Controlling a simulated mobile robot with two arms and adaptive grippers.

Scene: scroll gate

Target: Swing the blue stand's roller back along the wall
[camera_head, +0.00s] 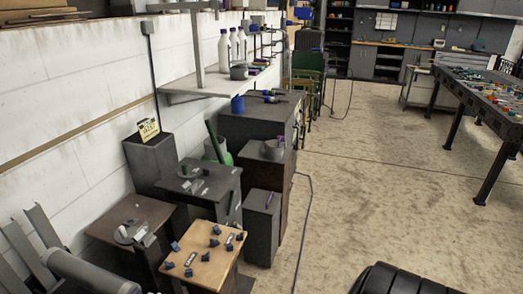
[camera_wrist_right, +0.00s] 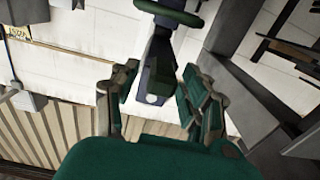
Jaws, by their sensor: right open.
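In the right wrist view my right gripper (camera_wrist_right: 157,82) is open, its two green and grey fingers apart. A dark blue-grey upright piece (camera_wrist_right: 160,52) shows beyond and between the fingers, with a dark green rounded bar (camera_wrist_right: 172,12) across its top. It may be part of the blue stand, but I cannot tell. Contact with the fingers is not clear. In the head view I cannot pick out the blue stand or its roller with certainty. My left gripper is in neither view.
Dark pedestals with small parts, including a tan-topped one (camera_head: 203,262), crowd the white wall. A wall shelf (camera_head: 200,90) holds white bottles (camera_head: 224,50). A long table (camera_head: 490,88) with loose parts stands at right. The floor (camera_head: 370,140) between is mostly clear, with a dark cable.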

